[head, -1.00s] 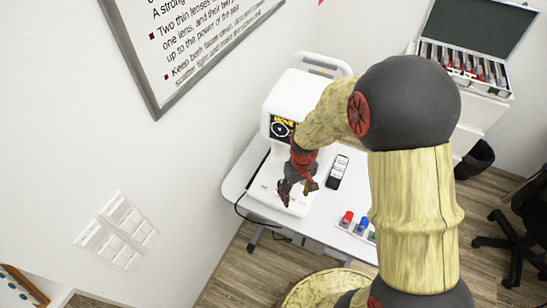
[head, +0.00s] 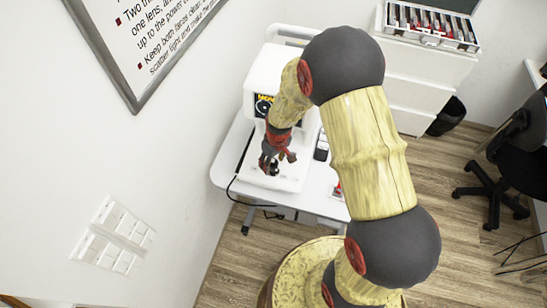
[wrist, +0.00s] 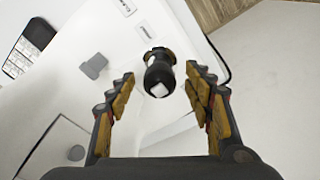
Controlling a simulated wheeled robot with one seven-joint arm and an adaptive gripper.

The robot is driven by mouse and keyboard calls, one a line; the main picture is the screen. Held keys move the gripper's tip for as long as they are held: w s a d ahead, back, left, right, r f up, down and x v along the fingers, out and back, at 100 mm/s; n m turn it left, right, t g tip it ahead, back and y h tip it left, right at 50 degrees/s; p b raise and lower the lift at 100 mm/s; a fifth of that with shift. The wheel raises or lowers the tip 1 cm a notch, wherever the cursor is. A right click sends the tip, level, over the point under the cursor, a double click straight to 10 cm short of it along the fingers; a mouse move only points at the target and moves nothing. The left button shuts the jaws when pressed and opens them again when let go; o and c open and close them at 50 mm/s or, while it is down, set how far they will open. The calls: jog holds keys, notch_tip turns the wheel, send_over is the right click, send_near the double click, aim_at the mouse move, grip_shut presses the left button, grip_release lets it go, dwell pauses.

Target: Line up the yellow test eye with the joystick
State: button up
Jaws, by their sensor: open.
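The white eye-test machine (head: 268,65) stands on a small white table against the wall. Its dark screen (head: 263,106) shows yellow lettering and a round eye figure, partly hidden by my arm. The joystick (wrist: 159,76) is a black upright knob with a pale top, on the machine's white base. My gripper (wrist: 160,88) is open, with one finger on each side of the joystick and a visible gap to both. In the head view my gripper (head: 276,157) is low over the machine's base, and its fingers largely hide the joystick.
A lens case (head: 432,25) sits on drawers behind; an office chair (head: 510,165) stands right.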

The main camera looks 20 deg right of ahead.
jog(key=shift+w+f, duration=0.1)
jog(key=shift+f, duration=0.55)
jog(key=c, duration=0.3)
jog(key=c, duration=1)
